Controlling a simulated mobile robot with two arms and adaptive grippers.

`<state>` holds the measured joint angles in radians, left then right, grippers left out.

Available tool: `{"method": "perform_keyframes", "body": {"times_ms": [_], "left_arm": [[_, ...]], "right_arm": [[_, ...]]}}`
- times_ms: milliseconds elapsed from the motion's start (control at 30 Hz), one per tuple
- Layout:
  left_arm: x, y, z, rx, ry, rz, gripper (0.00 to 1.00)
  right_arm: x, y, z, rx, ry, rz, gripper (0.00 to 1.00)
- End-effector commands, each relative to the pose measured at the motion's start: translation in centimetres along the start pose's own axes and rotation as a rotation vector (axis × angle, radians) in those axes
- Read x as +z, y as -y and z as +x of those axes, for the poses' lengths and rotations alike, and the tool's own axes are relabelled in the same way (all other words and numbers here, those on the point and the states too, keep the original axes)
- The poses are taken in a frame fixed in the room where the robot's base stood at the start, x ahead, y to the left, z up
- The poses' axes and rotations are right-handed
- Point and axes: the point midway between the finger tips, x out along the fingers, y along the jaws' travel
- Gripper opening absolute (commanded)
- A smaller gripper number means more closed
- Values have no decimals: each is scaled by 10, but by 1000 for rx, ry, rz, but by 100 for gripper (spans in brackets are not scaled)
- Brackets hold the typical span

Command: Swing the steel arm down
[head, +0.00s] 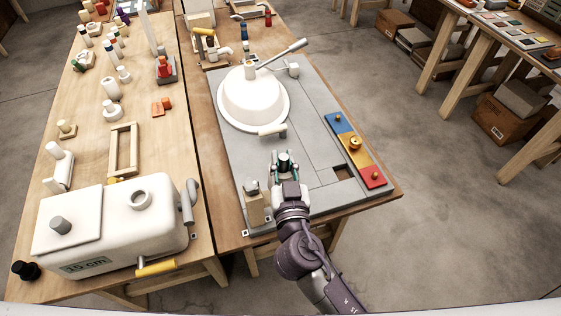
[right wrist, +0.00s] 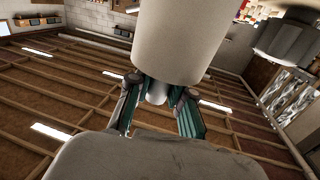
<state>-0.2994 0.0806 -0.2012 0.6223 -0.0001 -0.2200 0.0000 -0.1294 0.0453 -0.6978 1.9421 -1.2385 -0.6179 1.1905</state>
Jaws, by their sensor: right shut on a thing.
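A steel arm (head: 284,53) with a thick grip end slants up to the right behind the white dome (head: 250,95) on the grey board. My right gripper (head: 285,167) is over the near part of the board, well apart from this arm. In the right wrist view, a wide pale cylinder (right wrist: 182,40) with a narrower stub stands between the fingers (right wrist: 160,98). I cannot tell whether this piece is fixed to the board. My left gripper is out of view.
A strip of blue, yellow and red plates (head: 349,140) lies along the board's right side. A small beige block (head: 255,207) stands left of my wrist. A white tank (head: 115,225) and a wooden frame (head: 124,150) occupy the left table. Open floor lies to the right.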

Motion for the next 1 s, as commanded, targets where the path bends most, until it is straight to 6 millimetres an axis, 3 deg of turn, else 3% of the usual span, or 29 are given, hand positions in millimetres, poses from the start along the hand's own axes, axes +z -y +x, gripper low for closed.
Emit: {"method": "perform_keyframes", "body": {"times_ms": [500, 1000], "left_arm": [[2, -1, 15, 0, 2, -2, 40], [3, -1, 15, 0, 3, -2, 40]], "right_arm": [[3, -28, 6, 1, 44, 244, 0], [12, -53, 11, 2, 93, 489, 0]]}}
